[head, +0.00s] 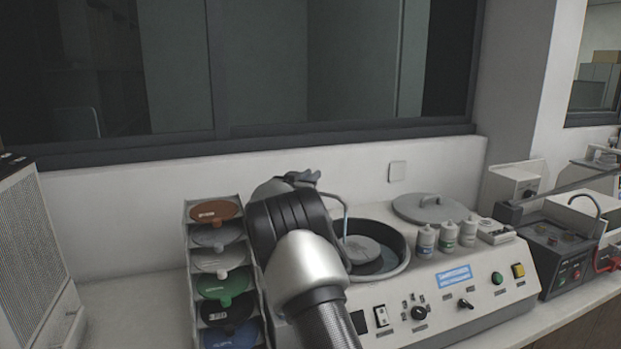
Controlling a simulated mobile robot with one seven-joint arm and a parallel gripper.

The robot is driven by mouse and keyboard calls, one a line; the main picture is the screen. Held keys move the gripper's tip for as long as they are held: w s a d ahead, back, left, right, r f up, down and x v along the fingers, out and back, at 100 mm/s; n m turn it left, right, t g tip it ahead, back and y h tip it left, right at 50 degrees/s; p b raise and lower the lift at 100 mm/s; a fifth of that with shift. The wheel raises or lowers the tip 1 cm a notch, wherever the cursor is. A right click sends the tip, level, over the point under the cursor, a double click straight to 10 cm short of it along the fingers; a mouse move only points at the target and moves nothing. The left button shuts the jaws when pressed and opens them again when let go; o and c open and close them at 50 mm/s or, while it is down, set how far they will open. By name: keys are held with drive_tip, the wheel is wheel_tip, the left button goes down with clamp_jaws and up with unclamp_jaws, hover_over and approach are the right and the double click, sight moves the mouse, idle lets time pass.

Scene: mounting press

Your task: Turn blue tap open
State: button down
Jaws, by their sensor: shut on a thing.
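My gripper (303,178) is at the back left of the polishing machine (455,300), beyond my wrist. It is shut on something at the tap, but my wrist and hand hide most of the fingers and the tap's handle. A thin, curved, pale blue-grey pipe of the blue tap (345,212) comes out to the right of my gripper and bends down over the left side of the round bowl (402,262). A grey disc (362,250) lies inside the bowl. How far the tap is turned cannot be seen, and no water is visible.
A rack of coloured discs (218,262) stands close left of my arm. A grey lid (432,207) and several small bottles (447,236) sit on the machine, right of the bowl. A power supply (560,255) stands further right. The wall and window are behind.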

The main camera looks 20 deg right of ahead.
drive_tip(key=shift+f+b, duration=0.1)
drive_tip(key=shift+b, duration=0.25)
drive_tip(key=shift+w+a+n+t+y+b, duration=0.15)
drive_tip(key=shift+a+n+t+y+b, duration=0.5)
drive_tip(key=shift+n+y+b, duration=2.1)
drive_tip(key=shift+w+a+n+t+y+b, duration=0.2)
drive_tip(key=shift+t+y+b, duration=1.05)
drive_tip(key=shift+b, duration=3.45)
drive_tip(key=shift+w+a+n+t+y+b, duration=0.15)
drive_tip(key=shift+a+n+t+y+b, duration=0.35)
drive_tip(key=shift+n+y+b, duration=2.3)
drive_tip(key=shift+r+m+h+b, duration=0.2)
drive_tip(key=shift+m+h+b, duration=0.1)
drive_tip(key=shift+m+b, duration=0.8)
drive_tip(key=c, duration=1.9)
unclamp_jaws()
drive_tip(key=shift+o, duration=0.2)
